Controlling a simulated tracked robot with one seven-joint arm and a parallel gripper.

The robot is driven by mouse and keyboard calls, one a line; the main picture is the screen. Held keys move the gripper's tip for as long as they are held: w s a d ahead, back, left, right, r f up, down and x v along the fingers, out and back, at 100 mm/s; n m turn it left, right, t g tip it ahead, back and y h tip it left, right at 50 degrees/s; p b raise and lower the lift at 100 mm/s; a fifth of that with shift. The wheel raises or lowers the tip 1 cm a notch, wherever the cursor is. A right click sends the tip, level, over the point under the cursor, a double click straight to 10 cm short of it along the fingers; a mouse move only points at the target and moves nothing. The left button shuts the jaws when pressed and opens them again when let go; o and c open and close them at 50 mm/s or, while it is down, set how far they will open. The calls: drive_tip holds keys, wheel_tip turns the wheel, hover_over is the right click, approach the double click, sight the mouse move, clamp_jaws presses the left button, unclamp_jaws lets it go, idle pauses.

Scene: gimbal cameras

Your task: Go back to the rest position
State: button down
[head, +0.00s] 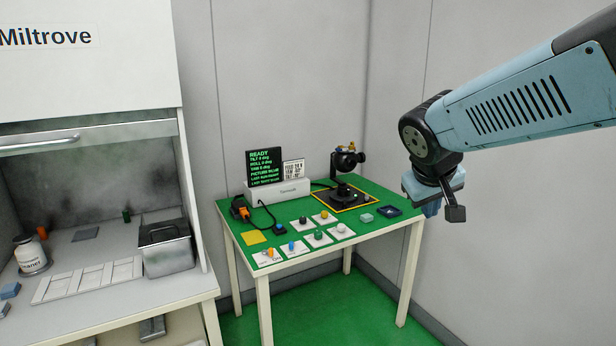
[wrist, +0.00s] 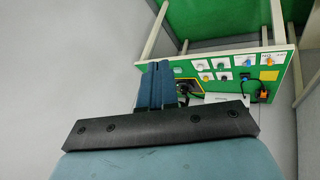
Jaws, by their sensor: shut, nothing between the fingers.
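My gripper (head: 432,208) hangs from the blue arm at the right of the head view, in the air in front of the right wall. It is beside the right end of the green-topped table (head: 357,242). In the wrist view, my gripper (wrist: 158,68) shows two blue fingers pressed together, with nothing between them. The table (wrist: 188,20) appears beyond the fingers in that view. No object is in contact with the gripper in either view.
The table carries a black gimbal camera (head: 345,162), a dark display (head: 264,167), a white box (head: 290,190) and several knobs on white plates. A bench with a metal bin (head: 166,256) stands at left.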

drive_tip(key=s+m+y, duration=0.2)
drive_tip(key=s+y, duration=0.1)
drive_tip(key=s, duration=0.8)
drive_tip(key=shift+s+r, duration=0.3)
drive_tip(key=c, duration=1.7)
unclamp_jaws()
drive_tip(key=shift+s, duration=0.15)
drive_tip(key=shift+c, duration=0.2)
drive_tip(key=shift+o, duration=0.6)
drive_tip(key=o, duration=0.5)
drive_tip(key=shift+t+y, duration=0.3)
drive_tip(key=shift+t, duration=0.3)
drive_tip(key=w, duration=0.6)
drive_tip(key=w+f, duration=0.1)
drive_tip(key=w, duration=0.3)
drive_tip(key=shift+a, duration=0.4)
drive_tip(key=w+a+f+n+t+y, duration=0.1)
drive_tip(key=w+a+f+t, duration=0.15)
drive_tip(key=w, duration=0.75)
drive_tip(key=w+a+f+t, duration=0.1)
drive_tip(key=w+a+f, duration=0.3)
drive_tip(key=w, duration=0.5)
drive_tip(key=n+t+y, duration=0.4)
drive_tip(key=n+y, duration=0.2)
drive_tip(key=y, duration=0.3)
approach(272, 252)
drive_tip(key=x, duration=1)
drive_tip(key=shift+w+a, duration=0.2)
drive_tip(key=shift+w, duration=0.15)
